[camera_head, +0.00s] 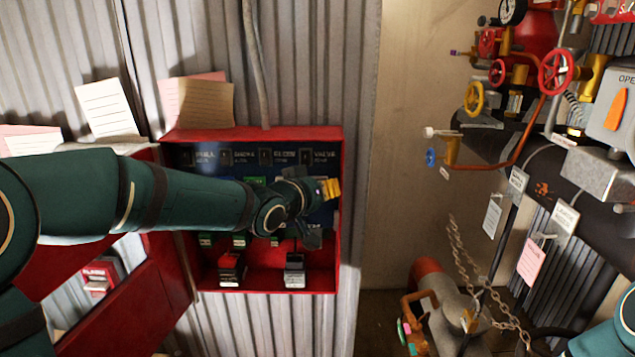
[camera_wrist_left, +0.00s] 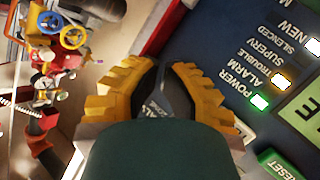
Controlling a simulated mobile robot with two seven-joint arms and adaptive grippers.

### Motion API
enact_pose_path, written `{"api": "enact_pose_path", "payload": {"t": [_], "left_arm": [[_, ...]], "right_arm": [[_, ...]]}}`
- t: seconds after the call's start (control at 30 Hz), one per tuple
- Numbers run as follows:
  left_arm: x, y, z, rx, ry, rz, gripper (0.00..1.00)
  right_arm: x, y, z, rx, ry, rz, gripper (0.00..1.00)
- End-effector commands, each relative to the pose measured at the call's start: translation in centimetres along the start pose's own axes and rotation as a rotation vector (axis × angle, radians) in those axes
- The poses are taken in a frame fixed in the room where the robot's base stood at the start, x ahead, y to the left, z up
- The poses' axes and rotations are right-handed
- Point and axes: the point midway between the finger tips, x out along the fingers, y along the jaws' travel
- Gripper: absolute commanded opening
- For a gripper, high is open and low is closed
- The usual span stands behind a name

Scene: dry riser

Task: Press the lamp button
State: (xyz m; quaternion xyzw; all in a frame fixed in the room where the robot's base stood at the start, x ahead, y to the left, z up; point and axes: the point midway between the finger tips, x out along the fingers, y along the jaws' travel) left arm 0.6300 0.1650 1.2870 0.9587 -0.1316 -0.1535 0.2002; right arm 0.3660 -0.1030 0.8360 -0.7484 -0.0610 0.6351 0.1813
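An open red box (camera_head: 341,230) on the corrugated wall holds a dark blue control panel (camera_head: 180,170) with labelled slots, a green display and small green buttons. I cannot read which is the lamp button. My left gripper (camera_head: 331,189) is inside the box's outline at the panel's right side, and my arm hides much of the panel. In the left wrist view its yellow fingers (camera_wrist_left: 163,72) are close together with nothing between them. My right gripper is out of view.
The box's red door (camera_head: 150,250) hangs open at the left. Paper notes (camera_head: 105,108) are above. Pipes with red and yellow valve wheels (camera_head: 556,72) stand at the right, with a chain (camera_head: 470,260) below. Bare wall (camera_head: 405,130) lies between.

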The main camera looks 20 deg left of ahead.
Motion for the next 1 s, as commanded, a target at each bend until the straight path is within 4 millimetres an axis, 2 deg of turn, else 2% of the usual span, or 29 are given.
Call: {"api": "enact_pose_path", "payload": {"t": [1.0], "left_arm": [[0.75, -0.42, -0.46, 0.000, 0.001, -0.001, 0.00]], "right_arm": [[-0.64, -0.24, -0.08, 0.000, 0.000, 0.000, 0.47]]}}
